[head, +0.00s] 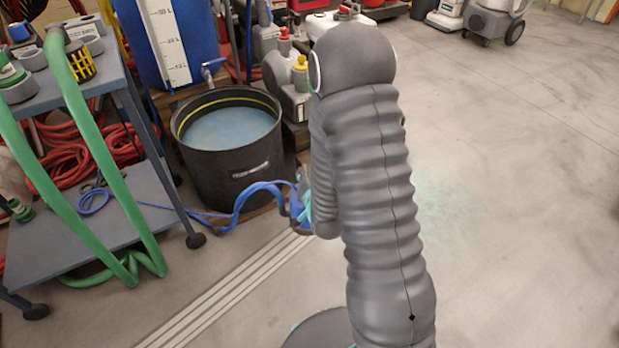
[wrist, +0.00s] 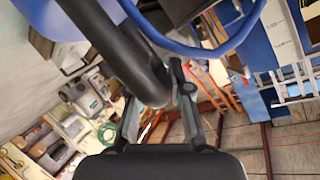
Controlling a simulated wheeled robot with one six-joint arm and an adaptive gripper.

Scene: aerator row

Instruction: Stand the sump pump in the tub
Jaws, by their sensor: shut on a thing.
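The tub (head: 212,172) is a black round bucket with a yellow line inside its rim and bluish water in it. My gripper (wrist: 160,108) is shut on a thick black bar in the wrist view, which looks like the handle of the sump pump (wrist: 128,52). In the head view, a small dark and blue part of the pump (head: 297,208) shows beside my arm, to the right of the tub and outside it. My arm hides most of the pump and the gripper there.
A blue flat hose (head: 240,203) runs from the pump past the tub's front toward the cart (head: 95,215) at left. A blue barrel (head: 165,40) with a tap stands behind the tub. Jugs (head: 288,85) stand close at its right.

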